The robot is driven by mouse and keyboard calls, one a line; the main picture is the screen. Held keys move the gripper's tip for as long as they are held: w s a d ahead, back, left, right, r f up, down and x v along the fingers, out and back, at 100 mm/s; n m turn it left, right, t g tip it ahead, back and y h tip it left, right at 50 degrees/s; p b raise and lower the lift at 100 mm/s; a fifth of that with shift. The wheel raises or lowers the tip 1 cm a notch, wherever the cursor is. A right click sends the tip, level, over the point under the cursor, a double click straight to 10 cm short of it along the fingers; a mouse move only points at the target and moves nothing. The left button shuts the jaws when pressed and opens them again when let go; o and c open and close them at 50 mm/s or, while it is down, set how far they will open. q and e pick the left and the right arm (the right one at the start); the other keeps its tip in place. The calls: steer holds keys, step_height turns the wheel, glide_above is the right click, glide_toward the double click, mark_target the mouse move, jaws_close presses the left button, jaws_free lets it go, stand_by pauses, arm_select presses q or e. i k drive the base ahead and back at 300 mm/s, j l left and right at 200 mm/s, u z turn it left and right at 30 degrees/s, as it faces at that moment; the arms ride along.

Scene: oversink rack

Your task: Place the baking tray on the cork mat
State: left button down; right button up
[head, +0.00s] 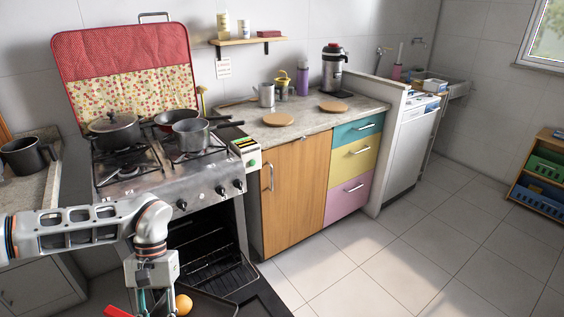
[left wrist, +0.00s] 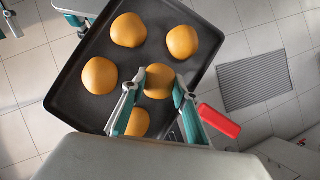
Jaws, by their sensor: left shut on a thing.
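The dark baking tray (left wrist: 70,95) carries several round golden buns and shows almost whole in the left wrist view. In the head view its edge (head: 222,308) shows at the bottom, before the open oven. My left gripper (left wrist: 157,82) is over the tray, its fingers against both sides of one bun (left wrist: 160,80). It also shows in the head view (head: 153,304), beside an orange bun (head: 183,304). My right gripper (left wrist: 42,15) shows only partly by the tray's far-left corner. Two round cork mats lie on the counter, one nearer (head: 277,119), one farther (head: 334,107).
A red handle (left wrist: 218,121) lies beside the left gripper. The stove (head: 150,172) holds several pots, and its oven door is open. A metal mug (head: 266,95) and a purple bottle (head: 302,81) stand behind the mats.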

mark_target(277, 118)
steer(key=i+l, duration=0.15)
steer(key=l, duration=0.25)
steer(key=i+l+u, duration=0.1)
steer(key=l, duration=0.3)
steer(key=i+l, duration=0.15)
steer(key=l, duration=0.2)
steer(key=i+l+u, duration=0.15)
steer(key=l, duration=0.25)
steer(key=i+l, duration=0.2)
steer(key=l, duration=0.2)
steer(key=i+l+u, duration=0.1)
steer(key=l, duration=0.25)
steer(key=i, duration=0.05)
